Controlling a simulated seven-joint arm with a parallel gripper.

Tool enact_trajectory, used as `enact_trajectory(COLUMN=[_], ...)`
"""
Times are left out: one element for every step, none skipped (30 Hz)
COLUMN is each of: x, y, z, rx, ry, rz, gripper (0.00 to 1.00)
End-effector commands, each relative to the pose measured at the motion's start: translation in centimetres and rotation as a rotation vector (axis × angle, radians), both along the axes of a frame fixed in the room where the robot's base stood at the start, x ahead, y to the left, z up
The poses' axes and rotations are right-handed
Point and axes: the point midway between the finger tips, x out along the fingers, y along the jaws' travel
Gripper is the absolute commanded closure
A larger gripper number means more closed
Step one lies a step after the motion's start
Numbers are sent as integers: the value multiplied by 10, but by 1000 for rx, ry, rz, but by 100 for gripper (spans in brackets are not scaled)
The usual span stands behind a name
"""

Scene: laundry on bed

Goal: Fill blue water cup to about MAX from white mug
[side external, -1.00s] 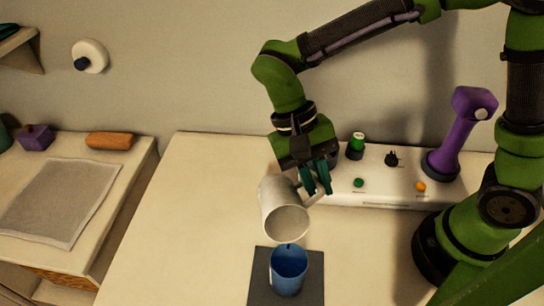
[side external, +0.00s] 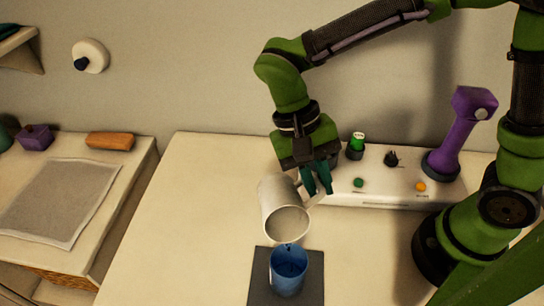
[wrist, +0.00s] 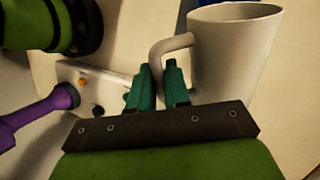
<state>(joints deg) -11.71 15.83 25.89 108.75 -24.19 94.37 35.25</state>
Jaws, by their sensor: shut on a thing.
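The white mug (side external: 275,205) is tilted, its mouth facing down toward the blue cup. My gripper (side external: 318,190) is shut on the mug's handle. The wrist view also shows my gripper (wrist: 157,85) with its teal fingers at the handle of the white mug (wrist: 235,60). The blue water cup (side external: 288,272) stands upright below the mug's lip, with a dark mark or shadow inside its rim. No MAX line and no water level can be made out. The cup is on a dark square mat (side external: 259,285).
A white panel (side external: 400,190) with green and orange buttons and a purple handled tool (side external: 458,135) stands behind to the right. A side counter at left holds a cloth (side external: 60,200), an orange block (side external: 110,141) and a purple box (side external: 36,137). The table's left part is clear.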

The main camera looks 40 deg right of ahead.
Motion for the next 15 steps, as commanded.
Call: enact_trajectory(x=[0,0,0,0,0,0,-1,-1,-1,-1,-1,-1,-2,-2,-2], y=[0,0,0,1,0,1,1,1,1,1,1,1,1,1,2], z=[1,1,1,1,1,1,1,1,2,2,2,2,2,2,2], rx=[0,0,0,-2,-2,-2,-3,-3,-3,-5,-5,-6,-7,-7,-7], ry=[-4,-6,-8,-9,-11,-14,-15,-17,-19,-21,-22,-25,-26,-28,-30], rz=[0,0,0,0,-1,-1,-1,-1,-1,-1,-1,-2,-1,-2,-2], gripper=[100,100,100,100,100,100,100,100,100,100,100,100,100,100,100])
